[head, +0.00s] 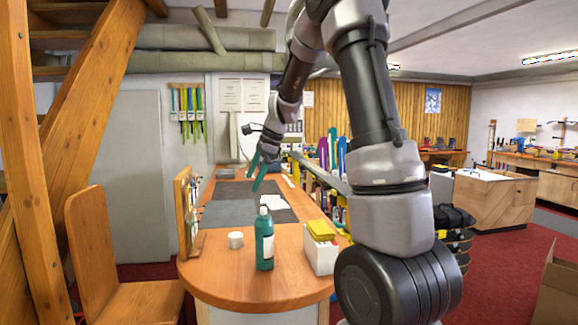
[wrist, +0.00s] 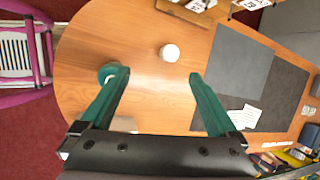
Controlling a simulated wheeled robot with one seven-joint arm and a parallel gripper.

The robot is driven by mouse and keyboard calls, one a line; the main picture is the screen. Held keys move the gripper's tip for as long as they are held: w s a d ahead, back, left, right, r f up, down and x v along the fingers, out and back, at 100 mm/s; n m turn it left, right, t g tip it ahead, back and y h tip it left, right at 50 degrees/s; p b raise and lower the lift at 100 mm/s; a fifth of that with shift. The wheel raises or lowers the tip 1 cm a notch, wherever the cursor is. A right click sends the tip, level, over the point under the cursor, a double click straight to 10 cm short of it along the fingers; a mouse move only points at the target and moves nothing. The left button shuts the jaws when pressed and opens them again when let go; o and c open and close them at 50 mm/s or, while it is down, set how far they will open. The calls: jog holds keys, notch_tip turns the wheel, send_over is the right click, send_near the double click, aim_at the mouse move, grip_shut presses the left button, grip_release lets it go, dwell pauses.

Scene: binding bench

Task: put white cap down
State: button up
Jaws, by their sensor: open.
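The white cap (head: 236,240) is a short white cylinder resting on the rounded near end of the wooden bench (head: 215,280). It also shows in the wrist view (wrist: 169,53), upright on bare wood, a little beyond my fingertips. My gripper (head: 255,187) hangs above the bench with teal fingers. In the wrist view its fingers (wrist: 160,73) are spread wide, with only bench top seen between them. Nothing is held, and the cap is apart from both fingers.
A teal bottle (head: 264,247) with a pale top stands right of the cap. A white box with a yellow top (head: 320,232) stands farther right. A wooden stand (head: 189,220) is at the left edge. Dark mats (head: 232,213) and papers lie farther back. Bare wood surrounds the cap.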

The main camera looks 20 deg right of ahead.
jog(key=s+r+n+t, duration=0.2)
jog(key=s+r+n, duration=0.6)
jog(key=s, duration=0.7)
jog(key=s+d+r+n+t+h, duration=0.1)
jog(key=s+n, duration=0.5)
jog(key=s, duration=0.8)
jog(key=shift+s+r+t+h, duration=0.15)
jog(key=shift+r+t+h, duration=0.25)
jog(key=shift+r+t, duration=0.1)
